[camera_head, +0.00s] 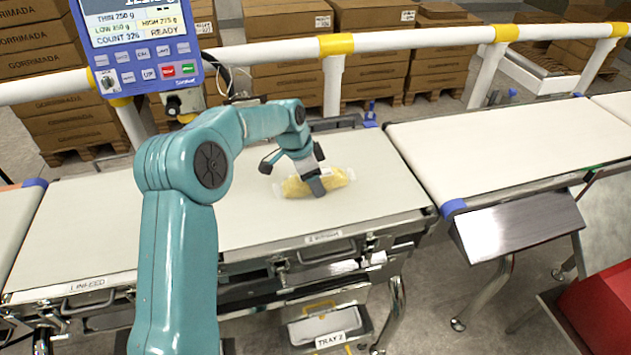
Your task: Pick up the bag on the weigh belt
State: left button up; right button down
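A small yellow bag with clear ends (336,180) lies on the white weigh belt (270,224), near the belt's right part. My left arm reaches in from the lower left and over the belt. My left gripper (317,189) points down at the middle of the bag and hides part of it. I cannot tell whether its fingers are closed on the bag or only around or in front of it. The bag appears to rest on the belt. My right gripper is not in view.
A blue control panel (140,45) stands at the upper left. A white rail with yellow bands (420,40) runs behind the belt. Another belt (510,135) lies to the right across a gap. A tray (318,327) sits below the front edge. Stacked cartons (285,22) stand behind.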

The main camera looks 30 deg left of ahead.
pick_arm(q)
jog(key=shift+c, duration=0.5)
jog(key=shift+w, duration=0.1)
jog(key=shift+r, duration=0.15)
